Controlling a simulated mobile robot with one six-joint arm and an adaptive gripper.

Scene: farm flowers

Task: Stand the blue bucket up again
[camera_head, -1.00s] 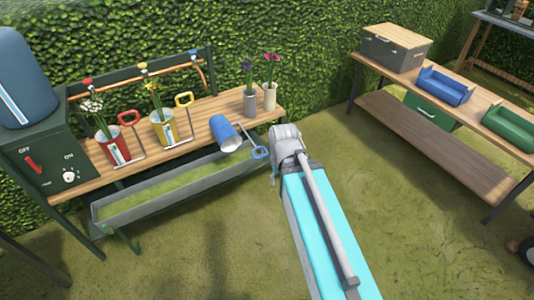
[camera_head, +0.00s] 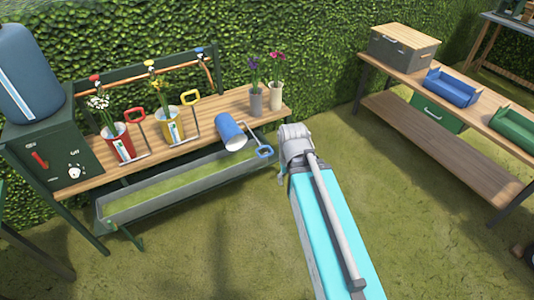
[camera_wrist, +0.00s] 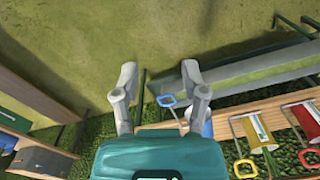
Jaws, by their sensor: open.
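The blue bucket (camera_head: 231,131) lies on its side on the wooden bench (camera_head: 203,131), its open mouth towards the front edge. Its wire handle with a blue grip (camera_head: 264,151) sticks out to the right over the edge. My gripper (camera_head: 294,145) is right of the bucket and apart from it in the head view; its fingers are hard to make out there. In the wrist view my gripper (camera_wrist: 158,82) is open and empty, with the blue grip (camera_wrist: 166,100) appearing between its fingers. The bucket is mostly hidden behind the right finger and the wrist housing.
A red bucket (camera_head: 122,148) and a yellow bucket (camera_head: 171,127) with flowers stand left of the blue one. Two vases (camera_head: 257,102) (camera_head: 276,95) stand behind it to the right. A grey trough (camera_head: 190,190) hangs below the bench front. Grass right of the bench is clear.

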